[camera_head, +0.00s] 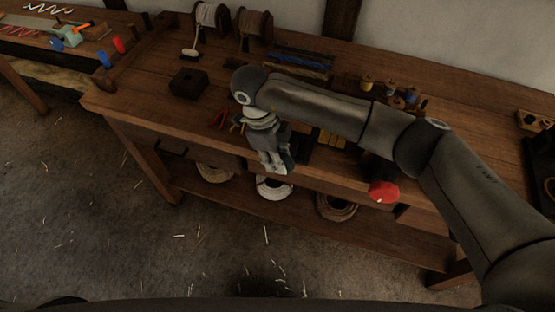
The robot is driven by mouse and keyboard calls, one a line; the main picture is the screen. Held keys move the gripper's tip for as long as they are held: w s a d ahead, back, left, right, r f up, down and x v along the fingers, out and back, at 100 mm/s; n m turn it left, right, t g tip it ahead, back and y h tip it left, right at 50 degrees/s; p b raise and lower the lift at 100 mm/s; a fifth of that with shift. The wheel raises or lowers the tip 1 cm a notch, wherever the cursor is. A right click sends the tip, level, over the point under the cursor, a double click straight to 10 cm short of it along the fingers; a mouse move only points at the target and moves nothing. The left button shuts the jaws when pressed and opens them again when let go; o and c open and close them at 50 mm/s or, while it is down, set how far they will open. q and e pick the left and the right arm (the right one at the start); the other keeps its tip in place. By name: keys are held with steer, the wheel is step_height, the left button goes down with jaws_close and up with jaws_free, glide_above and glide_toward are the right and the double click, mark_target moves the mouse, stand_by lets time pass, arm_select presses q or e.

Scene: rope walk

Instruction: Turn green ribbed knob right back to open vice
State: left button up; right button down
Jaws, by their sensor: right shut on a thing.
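My right gripper (277,167) points down at the front edge of the workbench, reached by my arm from the right. It is shut on the green ribbed knob (291,157), of which only a dark green sliver shows beside the fingers. A dark block, apparently part of the vice (305,148), sits just right of the gripper at the bench edge. The gripper and arm hide most of it, so I cannot tell how wide its jaws stand. My left gripper is not in view.
Rope spools (210,20), a dark block (188,83) and small thread spools (390,95) stand on top. Rope coils (273,187) lie on the lower shelf. The floor in front is clear except for scraps.

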stand_by(0.3)
steer(key=c, duration=1.6)
jaws_free()
steer(key=shift+o, duration=0.2)
steer(key=v, duration=1.2)
steer(key=shift+o, duration=0.2)
steer(key=shift+a, duration=0.1)
